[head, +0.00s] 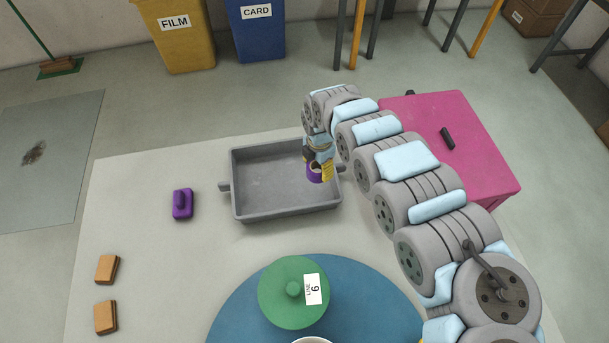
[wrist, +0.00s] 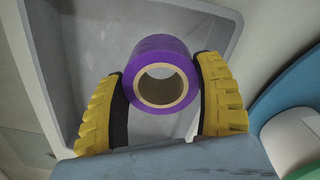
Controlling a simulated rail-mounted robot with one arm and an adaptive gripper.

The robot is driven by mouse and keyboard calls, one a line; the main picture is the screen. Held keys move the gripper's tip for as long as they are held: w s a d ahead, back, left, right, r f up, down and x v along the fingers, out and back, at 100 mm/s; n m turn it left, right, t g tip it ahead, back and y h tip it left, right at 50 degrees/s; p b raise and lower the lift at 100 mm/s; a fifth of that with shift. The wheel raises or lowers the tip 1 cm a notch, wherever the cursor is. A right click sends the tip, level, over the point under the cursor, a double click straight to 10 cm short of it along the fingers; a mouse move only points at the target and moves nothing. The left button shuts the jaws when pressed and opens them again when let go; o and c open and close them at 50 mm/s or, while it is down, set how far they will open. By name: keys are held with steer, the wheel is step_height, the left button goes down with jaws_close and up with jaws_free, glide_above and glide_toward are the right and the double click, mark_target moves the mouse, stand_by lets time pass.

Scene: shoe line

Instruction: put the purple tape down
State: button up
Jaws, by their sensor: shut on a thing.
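The purple tape (wrist: 161,75) is a roll with a brown cardboard core. My gripper (wrist: 161,90) is shut on it, with a yellow finger on each side in the wrist view. In the head view the tape (head: 315,172) hangs at my gripper (head: 318,168), over the right part of a grey tray (head: 285,211). The tray looks empty and also lies behind the tape in the wrist view (wrist: 45,70). I cannot tell the exact height of the tape above the tray floor.
A purple block with a knob (head: 183,204) stands left of the tray. Two orange-brown blocks (head: 107,269) lie at the table's left. A green lidded pot (head: 285,285) stands on a blue round mat (head: 238,315) in front. A pink surface (head: 470,150) is behind my arm.

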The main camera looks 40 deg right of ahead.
steer(key=shift+w+a+f+b, duration=0.15)
steer(key=shift+w+f+b, duration=0.85)
steer(key=shift+w+f, duration=0.45)
steer(key=shift+w+a+f+b, duration=0.1)
steer(key=shift+w+f+b, duration=1)
steer(key=shift+f, duration=0.55)
steer(key=shift+w+f+b, duration=0.2)
steer(key=shift+f+b, duration=0.55)
steer(key=shift+f, duration=0.5)
steer(key=shift+s+f, duration=0.15)
steer(key=shift+f, duration=0.25)
steer(key=o, duration=1.2)
steer(key=shift+r+p, duration=2.5)
steer(key=shift+r, duration=3.65)
